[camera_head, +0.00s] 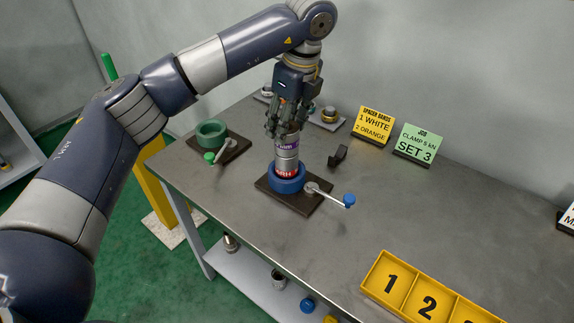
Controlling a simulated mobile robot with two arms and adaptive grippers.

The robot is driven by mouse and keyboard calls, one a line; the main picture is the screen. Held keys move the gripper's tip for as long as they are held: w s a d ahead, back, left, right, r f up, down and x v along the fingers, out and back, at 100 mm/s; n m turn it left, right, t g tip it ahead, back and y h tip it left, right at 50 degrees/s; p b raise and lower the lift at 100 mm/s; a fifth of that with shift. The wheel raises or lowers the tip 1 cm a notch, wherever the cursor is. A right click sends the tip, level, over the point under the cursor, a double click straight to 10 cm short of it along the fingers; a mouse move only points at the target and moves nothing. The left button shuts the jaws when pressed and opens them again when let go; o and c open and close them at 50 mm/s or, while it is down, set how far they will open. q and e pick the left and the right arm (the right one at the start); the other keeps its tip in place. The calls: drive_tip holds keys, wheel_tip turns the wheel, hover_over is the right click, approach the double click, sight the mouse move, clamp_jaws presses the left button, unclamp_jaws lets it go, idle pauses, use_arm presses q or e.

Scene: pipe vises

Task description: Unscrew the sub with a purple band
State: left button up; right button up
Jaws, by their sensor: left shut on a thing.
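The sub with a purple band (287,147) stands upright in the blue vise (287,180) on the metal bench. It is a silvery cylinder with the purple band near its top and a red band low down, by the vise. My left gripper (286,128) comes from above and is shut around the upper end of the sub. The fingers hide the sub's top. The blue vise sits on a dark plate, with a blue-knobbed handle (333,195) pointing right. My right gripper is not in view.
A green vise (211,133) with a green-knobbed handle stands at the bench's left. A yellow spacer sign (373,125) and a green job sign (415,144) stand behind. A small black block (338,156) lies near the blue vise. A yellow numbered tray (400,278) is at front right.

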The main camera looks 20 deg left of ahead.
use_arm(q)
drive_tip(key=o, duration=0.4)
drive_tip(key=shift+f, duration=0.1)
drive_tip(key=shift+c, duration=0.2)
drive_tip(key=shift+s+a, duration=0.1)
drive_tip(key=c, duration=0.4)
drive_tip(key=shift+o, duration=0.2)
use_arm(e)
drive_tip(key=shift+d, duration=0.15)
use_arm(q)
drive_tip(key=shift+r+p, duration=0.4)
drive_tip(key=shift+r, duration=0.35)
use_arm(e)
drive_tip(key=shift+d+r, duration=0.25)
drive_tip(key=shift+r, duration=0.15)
use_arm(q)
drive_tip(key=shift+r+p, duration=0.5)
drive_tip(key=shift+r, duration=0.3)
drive_tip(key=shift+r+p, duration=0.7)
drive_tip(key=shift+r, duration=0.45)
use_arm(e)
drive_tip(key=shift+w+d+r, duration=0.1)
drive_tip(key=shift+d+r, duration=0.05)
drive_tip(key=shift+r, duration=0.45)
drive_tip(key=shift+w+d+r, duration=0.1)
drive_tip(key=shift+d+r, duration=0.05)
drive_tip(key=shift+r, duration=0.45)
